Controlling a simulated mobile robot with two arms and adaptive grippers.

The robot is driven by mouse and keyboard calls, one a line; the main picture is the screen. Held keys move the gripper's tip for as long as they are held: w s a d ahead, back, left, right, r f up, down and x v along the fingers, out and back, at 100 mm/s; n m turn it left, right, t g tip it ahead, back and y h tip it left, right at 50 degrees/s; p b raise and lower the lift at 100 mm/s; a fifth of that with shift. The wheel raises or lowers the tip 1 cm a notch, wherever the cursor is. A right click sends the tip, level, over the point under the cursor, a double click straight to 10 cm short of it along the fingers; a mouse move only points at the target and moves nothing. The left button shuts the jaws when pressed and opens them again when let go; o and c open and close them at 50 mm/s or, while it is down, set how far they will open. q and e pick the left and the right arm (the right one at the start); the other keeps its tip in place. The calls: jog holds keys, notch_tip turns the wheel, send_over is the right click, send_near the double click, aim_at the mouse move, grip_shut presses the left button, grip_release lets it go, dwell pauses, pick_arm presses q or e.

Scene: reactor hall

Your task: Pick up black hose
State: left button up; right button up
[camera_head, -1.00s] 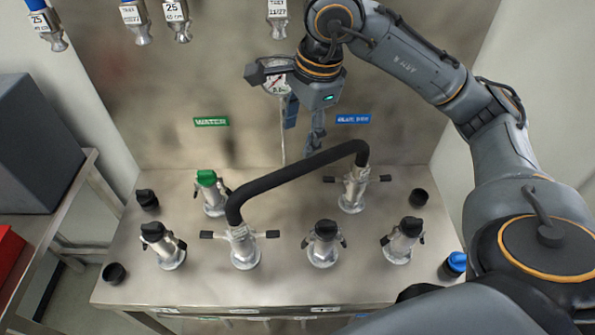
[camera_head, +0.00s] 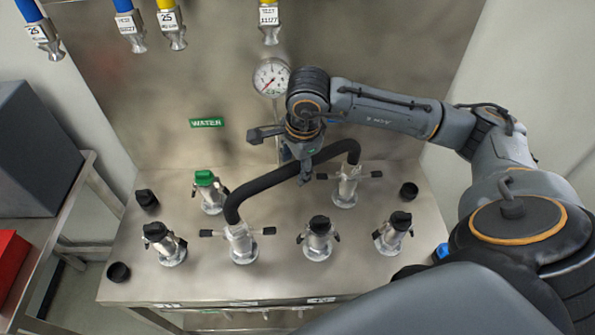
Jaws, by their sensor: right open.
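The black hose (camera_head: 272,181) arches between two metal couplings on the steel bench. Its left end sits on the front coupling (camera_head: 240,244) and its right end on the rear coupling (camera_head: 346,187). My right gripper (camera_head: 303,172) is open and points down at the middle of the hose, overlapping it in the view. I cannot tell whether its fingers touch the hose. My left gripper is not in view.
Several capped couplings stand on the bench (camera_head: 205,278), one with a green cap (camera_head: 204,178). A pressure gauge (camera_head: 271,77) is on the back wall. Hose ends with tags (camera_head: 131,32) hang at the top. A grey box (camera_head: 36,150) stands at the left.

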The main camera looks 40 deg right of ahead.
jog(key=shift+w+f, duration=0.2)
jog(key=shift+f, duration=0.55)
grip_shut()
jog(key=shift+r, duration=0.1)
jog(key=shift+r, duration=0.1)
